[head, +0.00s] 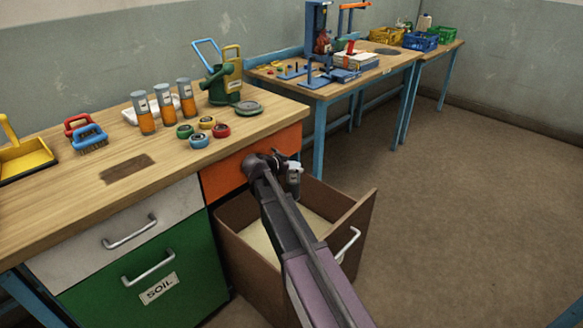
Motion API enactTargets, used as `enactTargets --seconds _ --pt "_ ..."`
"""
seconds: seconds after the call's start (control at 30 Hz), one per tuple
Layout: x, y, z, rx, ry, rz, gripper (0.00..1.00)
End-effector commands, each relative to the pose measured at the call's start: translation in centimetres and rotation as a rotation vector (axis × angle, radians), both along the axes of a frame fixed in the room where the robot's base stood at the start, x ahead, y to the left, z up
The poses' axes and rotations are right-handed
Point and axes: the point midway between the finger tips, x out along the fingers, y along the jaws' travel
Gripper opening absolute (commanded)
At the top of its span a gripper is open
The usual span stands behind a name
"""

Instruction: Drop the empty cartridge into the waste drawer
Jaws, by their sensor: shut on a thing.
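My gripper (294,182) is above the open brown drawer (362,215), near its back, by the orange panel. It looks small and dark from here and is shut on a small pale thing, which seems to be the empty cartridge (293,168). My own arm hides much of the grip. The drawer is pulled out and shows a pale, bare-looking bottom; my arm covers part of the inside. Its front carries a pale handle. Several clear cartridges with orange contents, such as the near one (144,113), stand upright on the wooden bench.
The bench (170,155) also holds colored rings (207,122), a green and yellow machine (224,80), brushes (88,138) and a yellow dustpan (22,157). A green SOIL drawer (150,265) is shut at left. The floor at right is clear.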

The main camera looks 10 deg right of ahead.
Motion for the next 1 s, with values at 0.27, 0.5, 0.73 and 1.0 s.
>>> enactTargets --seconds 0.27,0.5,0.73,1.0 --pt "0.0 0.1 -2.6 0.0 0.0 0.001 0.16" --pt "0.0 0.1 -3.7 0.0 0.0 0.001 0.16" --pt "0.0 0.1 -3.9 0.0 0.0 0.002 0.16" --pt "0.0 0.2 -3.8 0.0 0.0 0.002 0.83"
